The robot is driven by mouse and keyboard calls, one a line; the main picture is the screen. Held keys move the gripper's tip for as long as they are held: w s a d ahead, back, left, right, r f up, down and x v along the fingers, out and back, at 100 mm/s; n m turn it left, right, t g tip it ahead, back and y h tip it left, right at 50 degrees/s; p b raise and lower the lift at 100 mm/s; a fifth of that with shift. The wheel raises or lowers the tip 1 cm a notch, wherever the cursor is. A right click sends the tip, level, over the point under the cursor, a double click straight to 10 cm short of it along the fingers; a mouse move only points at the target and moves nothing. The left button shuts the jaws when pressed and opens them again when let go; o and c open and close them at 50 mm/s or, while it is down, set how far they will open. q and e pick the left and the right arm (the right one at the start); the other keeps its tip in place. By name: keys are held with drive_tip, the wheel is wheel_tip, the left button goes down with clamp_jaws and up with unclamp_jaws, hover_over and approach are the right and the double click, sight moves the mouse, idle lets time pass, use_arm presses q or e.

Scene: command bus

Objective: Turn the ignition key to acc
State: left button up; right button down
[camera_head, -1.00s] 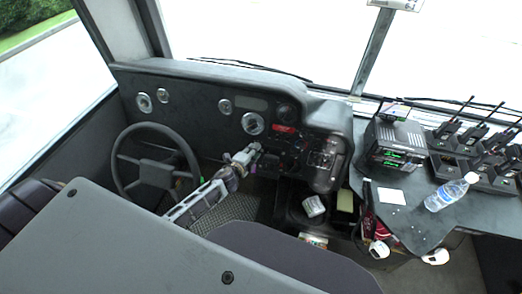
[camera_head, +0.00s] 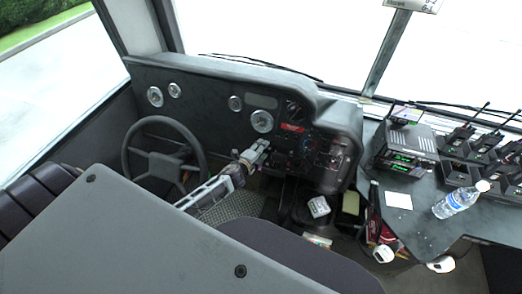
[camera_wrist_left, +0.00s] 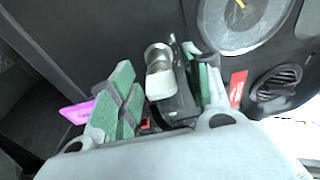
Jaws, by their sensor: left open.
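My left gripper (camera_head: 259,150) is at the dashboard, right of the steering wheel and below a round gauge (camera_head: 262,121). In the left wrist view its green-padded fingers (camera_wrist_left: 160,95) are open. A silvery cylinder with a pale block (camera_wrist_left: 160,72) shows between them, beside a dark upright piece; it may be the ignition switch and key. I cannot tell whether a finger touches it, nor which position the key is in. In the head view the gripper hides this spot. My right gripper is in neither view.
The steering wheel (camera_head: 165,158) is close left of my left arm. A magenta tag (camera_wrist_left: 77,112) and a red label (camera_wrist_left: 238,88) flank the fingers. A large gauge (camera_wrist_left: 240,18) and a round vent (camera_wrist_left: 277,82) are near.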

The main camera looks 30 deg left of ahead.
use_arm(q)
drive_tip(key=v, duration=1.2)
idle(0.8)
idle(0.7)
